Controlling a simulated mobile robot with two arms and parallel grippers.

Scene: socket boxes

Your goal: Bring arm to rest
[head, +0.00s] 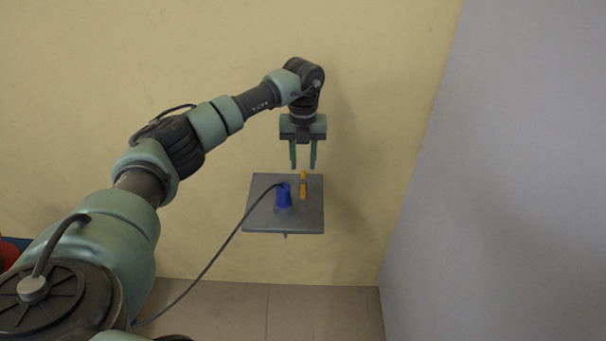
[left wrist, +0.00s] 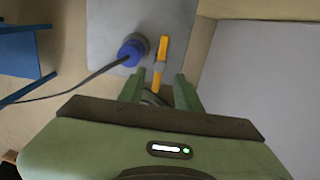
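My left gripper (head: 303,166) hangs with its fingers pointing down above a grey socket box (head: 257,218) at the wall. Its two green fingers are apart with nothing between them; they also show in the left wrist view (left wrist: 158,88). A blue plug (head: 284,196) with a dark cable sits on the box's face, and it also shows in the left wrist view (left wrist: 131,50). An orange lever (head: 303,187) is right of the plug, just below the fingertips, and apart from them as far as I can tell. My right gripper is not in view.
A yellow wall (head: 120,60) stands behind the box, and a grey wall or panel (head: 500,180) rises on the right. The plug's cable (head: 215,258) runs down to the lower left. A blue object (left wrist: 22,52) shows at the left wrist view's left edge. The tiled floor (head: 320,315) below looks clear.

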